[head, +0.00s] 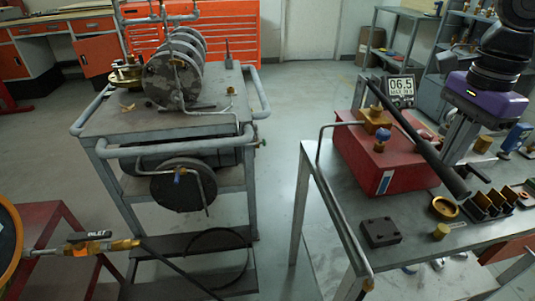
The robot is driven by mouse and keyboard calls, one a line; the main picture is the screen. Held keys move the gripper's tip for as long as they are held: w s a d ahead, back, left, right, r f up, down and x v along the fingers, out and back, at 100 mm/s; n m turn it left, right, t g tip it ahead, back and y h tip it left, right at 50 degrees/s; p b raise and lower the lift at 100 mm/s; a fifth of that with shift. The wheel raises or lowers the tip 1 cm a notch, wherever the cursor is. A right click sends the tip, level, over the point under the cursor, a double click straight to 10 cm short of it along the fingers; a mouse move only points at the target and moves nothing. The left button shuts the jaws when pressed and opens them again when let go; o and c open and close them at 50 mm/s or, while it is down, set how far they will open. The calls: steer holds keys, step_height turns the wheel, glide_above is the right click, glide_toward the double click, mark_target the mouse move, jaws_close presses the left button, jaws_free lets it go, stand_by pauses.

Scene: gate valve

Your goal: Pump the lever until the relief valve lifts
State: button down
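A red pump box (365,160) stands on the grey bench at the right. A long dark lever (411,132) slants across it, from the display at the back down to a thicker black grip end (452,181) at the front right. A brass fitting block (374,121) sits on the box; it may be the relief valve, and I cannot tell whether it is lifted. A blue-knobbed valve (383,137) is in front of it.
The bench top (345,205) holds a dark block (380,232), a brass ring (444,207) and a slotted rack (490,204) near the grip end. A thin pipe (320,140) runs from the box along the bench's left edge. A grey cart (165,148) stands left, across open floor.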

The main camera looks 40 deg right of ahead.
step_height(320, 180, down, 2)
steer(key=shift+b, duration=0.45)
steer(key=shift+r, duration=0.15)
step_height(320, 180, up, 13)
steer(key=p, duration=0.7)
steer(key=shift+f+p, duration=0.2)
steer(key=shift+p, duration=0.15)
